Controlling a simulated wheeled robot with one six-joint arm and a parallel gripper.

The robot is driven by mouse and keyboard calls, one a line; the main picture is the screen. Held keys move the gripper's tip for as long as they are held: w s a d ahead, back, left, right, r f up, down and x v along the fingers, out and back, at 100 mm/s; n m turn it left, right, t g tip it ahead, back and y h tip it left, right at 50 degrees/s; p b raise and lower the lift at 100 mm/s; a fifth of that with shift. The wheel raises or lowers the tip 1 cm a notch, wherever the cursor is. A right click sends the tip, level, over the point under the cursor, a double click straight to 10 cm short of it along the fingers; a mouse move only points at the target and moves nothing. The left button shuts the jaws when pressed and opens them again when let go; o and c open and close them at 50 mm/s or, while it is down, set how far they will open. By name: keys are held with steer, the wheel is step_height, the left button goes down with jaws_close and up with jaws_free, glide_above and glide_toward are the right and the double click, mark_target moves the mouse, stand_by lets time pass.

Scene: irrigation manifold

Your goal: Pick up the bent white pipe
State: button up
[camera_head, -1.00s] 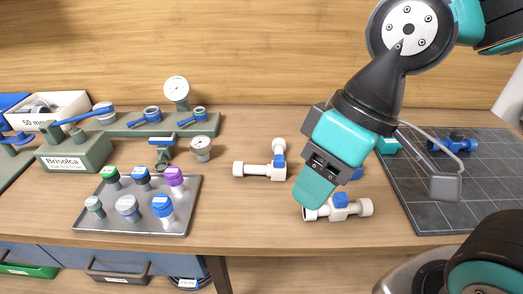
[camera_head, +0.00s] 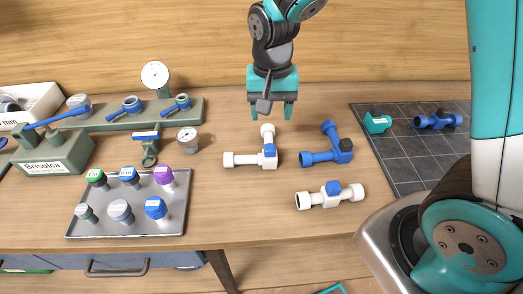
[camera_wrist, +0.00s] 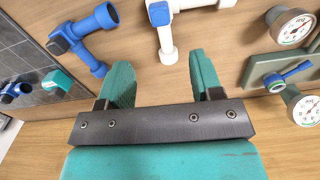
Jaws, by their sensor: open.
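The bent white pipe (camera_head: 243,160) lies on the wooden table, with one arm pointing left and one pointing away, and a blue part at its corner. In the wrist view the bent white pipe (camera_wrist: 166,40) shows at the top, partly cut off by the frame edge, beyond the space between the fingers. My gripper (camera_head: 271,110) is open and empty, pointing down just behind the pipe's far end. Its two teal fingers (camera_wrist: 160,78) are apart with bare table between them. I see no contact with the pipe.
A bent blue pipe (camera_head: 317,157) lies close on the right. A straight white pipe (camera_head: 316,198) with a blue part lies in front of it. A tray of caps (camera_head: 100,228), a gauge (camera_head: 188,137) and a green manifold (camera_head: 110,128) stand left. A dark grid mat (camera_head: 400,150) is right.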

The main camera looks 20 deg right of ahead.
mark_target(270, 145)
step_height(270, 145, down, 11)
steer(key=shift+w+f+p, duration=0.1)
steer(key=shift+f+p, duration=0.05)
steer(key=shift+p, duration=0.65)
steer(key=c, duration=0.9)
